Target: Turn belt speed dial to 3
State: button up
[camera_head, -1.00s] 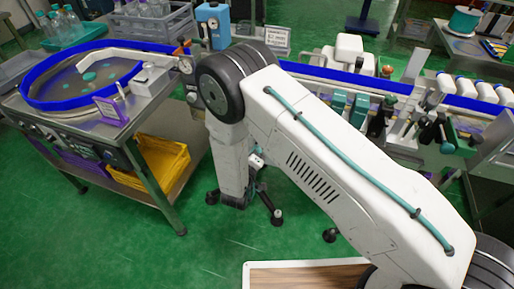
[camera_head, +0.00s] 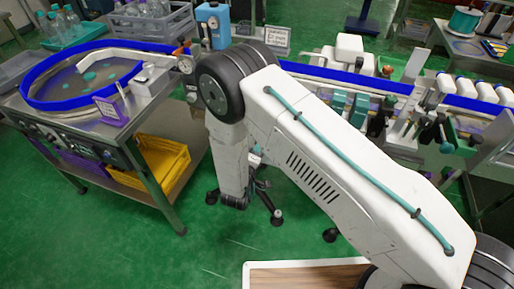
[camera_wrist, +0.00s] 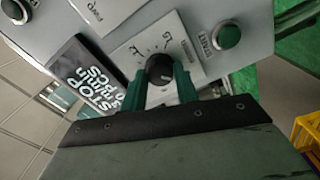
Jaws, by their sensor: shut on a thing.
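The belt speed dial (camera_wrist: 160,70) is a round black knob on a pale square scale plate (camera_wrist: 185,42) in the wrist view. My gripper (camera_wrist: 160,82) has its two dark green fingers on either side of the knob, shut on it. The printed scale marks are tilted in this view, and I cannot read for certain which number the knob points to. In the head view my arm hides the gripper and the dial.
In the head view, the round feeder table (camera_head: 85,80) with a blue rim and yellow crate (camera_head: 160,165) stands left.

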jog(key=o, duration=1)
jog(key=shift+a, duration=0.15)
jog(key=shift+s, duration=0.15)
jog(key=v, duration=0.7)
jog(key=shift+s, duration=0.25)
